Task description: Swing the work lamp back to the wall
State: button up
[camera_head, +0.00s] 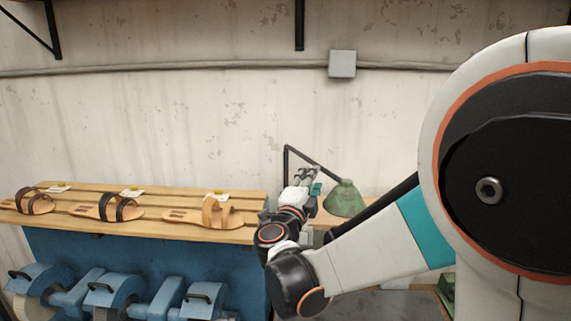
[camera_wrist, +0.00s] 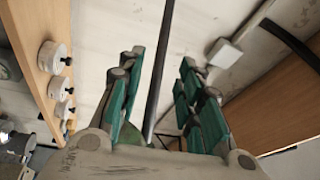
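The work lamp has a green, worn shade (camera_head: 345,198) and a thin black jointed arm (camera_head: 313,162), right of the bench in the head view. The shade hangs low, in front of the wall. My gripper (camera_head: 312,176) is beside the lamp arm, just left of the shade. In the wrist view my gripper (camera_wrist: 160,75) is open, its green-padded fingers apart. The black lamp arm (camera_wrist: 157,85) runs lengthwise through the gap between them in that picture. I cannot tell whether it lies within their reach. The shade is mostly hidden there behind my gripper's body.
A wooden bench top (camera_head: 150,226) with several sandals stands left, above blue machines (camera_head: 120,290). The plaster wall (camera_head: 180,120) carries a pipe (camera_head: 200,68) and a grey box (camera_head: 342,64). Several white round pieces (camera_wrist: 52,57) sit on wood at the wrist view's left.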

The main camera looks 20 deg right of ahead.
jog(key=p+x, duration=0.1)
jog(key=x, duration=0.7)
jog(key=shift+w, duration=0.1)
jog(key=shift+r, duration=0.1)
grip_shut()
jog(key=shift+d, duration=0.1)
